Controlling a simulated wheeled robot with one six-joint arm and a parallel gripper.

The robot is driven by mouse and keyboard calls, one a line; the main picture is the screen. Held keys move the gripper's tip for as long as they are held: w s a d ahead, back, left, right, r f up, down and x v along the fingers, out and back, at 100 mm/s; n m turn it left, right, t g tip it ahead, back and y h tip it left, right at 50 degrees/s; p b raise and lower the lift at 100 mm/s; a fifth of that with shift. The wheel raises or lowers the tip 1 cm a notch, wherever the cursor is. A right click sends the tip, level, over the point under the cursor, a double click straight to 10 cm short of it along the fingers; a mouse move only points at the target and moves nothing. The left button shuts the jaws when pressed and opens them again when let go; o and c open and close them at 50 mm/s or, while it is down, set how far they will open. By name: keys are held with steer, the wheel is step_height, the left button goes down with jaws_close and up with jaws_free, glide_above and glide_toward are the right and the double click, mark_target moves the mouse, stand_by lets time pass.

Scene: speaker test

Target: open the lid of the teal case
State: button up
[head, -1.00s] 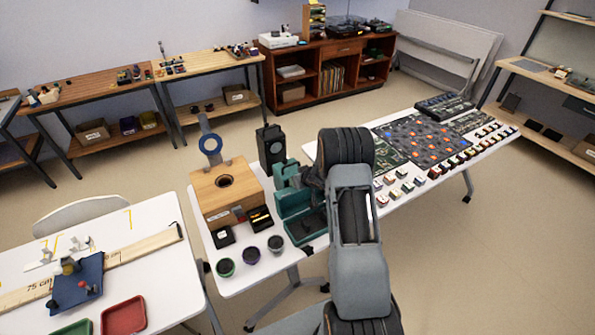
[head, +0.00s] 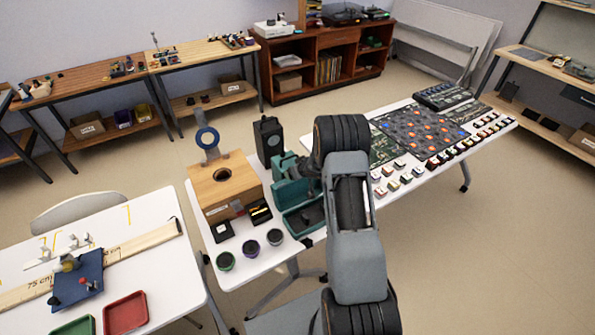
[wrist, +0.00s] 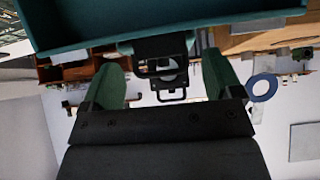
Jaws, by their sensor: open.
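The teal case (head: 303,219) stands on the white table in the head view, behind and left of my arm. Its lid (head: 296,193) stands raised at the back, roughly upright, with the open base in front. My gripper (head: 285,165) is at the lid's upper edge, its green fingers pointing away to the back left. Whether they touch the lid cannot be told. A broad teal panel of the case (wrist: 160,25) fills the top there. My arm hides the case's right side.
A wooden box (head: 222,188) with a round hole stands left of the case, a black speaker-like block (head: 268,140) behind it. Several small dark cups (head: 249,248) stand in front left. A circuit board (head: 420,137) and small blocks cover the table to the right.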

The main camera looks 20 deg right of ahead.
steer(key=shift+s, duration=0.1)
steer(key=a+v, duration=0.1)
steer(key=v, duration=1.2)
steer(key=shift+s+d+r, duration=0.15)
steer(key=shift+d+r, duration=0.15)
steer(key=shift+d, duration=0.25)
steer(key=shift+c, duration=0.4)
